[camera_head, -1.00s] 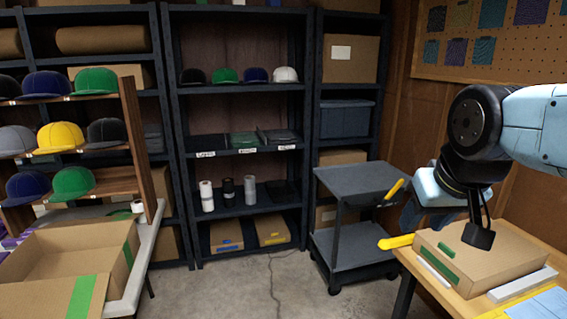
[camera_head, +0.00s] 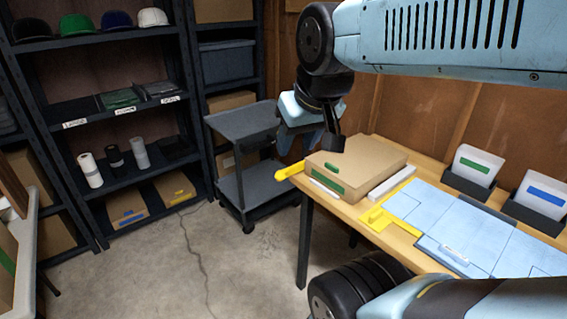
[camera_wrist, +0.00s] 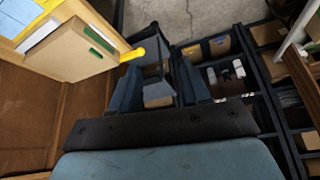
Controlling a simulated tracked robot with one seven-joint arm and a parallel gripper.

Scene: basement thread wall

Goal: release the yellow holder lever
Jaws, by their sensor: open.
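A yellow lever-like bar (camera_head: 289,171) sticks out from the left end of a cardboard box (camera_head: 357,165) on the wooden table. It also shows in the wrist view (camera_wrist: 132,55), up and left of my fingers. A flat yellow holder piece with a raised tab (camera_head: 377,217) lies by the light blue sheets (camera_head: 440,215). I cannot tell which of the two is the holder lever. My gripper (camera_head: 296,146) is open and empty, pointing down above and near the bar, apart from it. In the wrist view nothing is between its fingers (camera_wrist: 158,90).
A grey cart (camera_head: 245,125) stands behind my gripper. A white strip (camera_head: 391,184) lies beside the box. Two dark trays with white cards (camera_head: 473,168) stand at the table's back right. Dark shelves (camera_head: 100,130) stand at the left. The floor (camera_head: 200,260) in front is clear.

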